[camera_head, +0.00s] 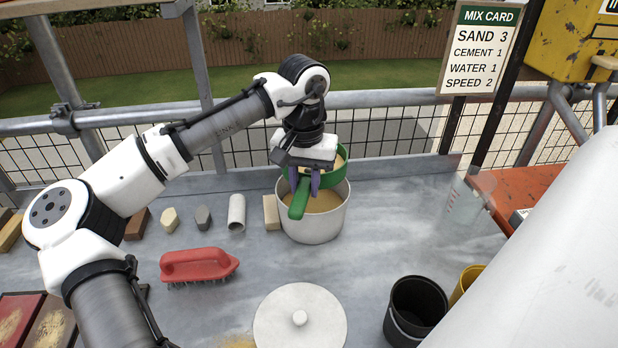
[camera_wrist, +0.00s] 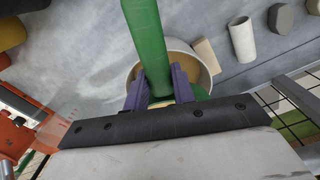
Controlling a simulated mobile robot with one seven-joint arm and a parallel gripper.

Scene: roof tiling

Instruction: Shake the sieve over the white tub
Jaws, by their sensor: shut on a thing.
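The green sieve (camera_head: 333,177) is over the white tub (camera_head: 313,233), above its back part, with its handle (camera_head: 299,201) pointing toward the front. My gripper (camera_head: 303,187) is shut on the sieve's handle, and its purple fingers stand on either side of it. In the wrist view the green handle (camera_wrist: 146,45) runs up between the purple fingertips (camera_wrist: 152,88). Tan sandy material (camera_head: 320,201) shows inside the tub, and some tan material shows in the sieve. My wrist hides part of the sieve.
A red brush (camera_head: 199,265), a white lid (camera_head: 300,322) and a black bucket (camera_head: 415,308) stand in front of the tub. Small blocks and a pale tube (camera_head: 236,213) lie left of it. A clear jug (camera_head: 465,202) stands at right. A rail runs behind.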

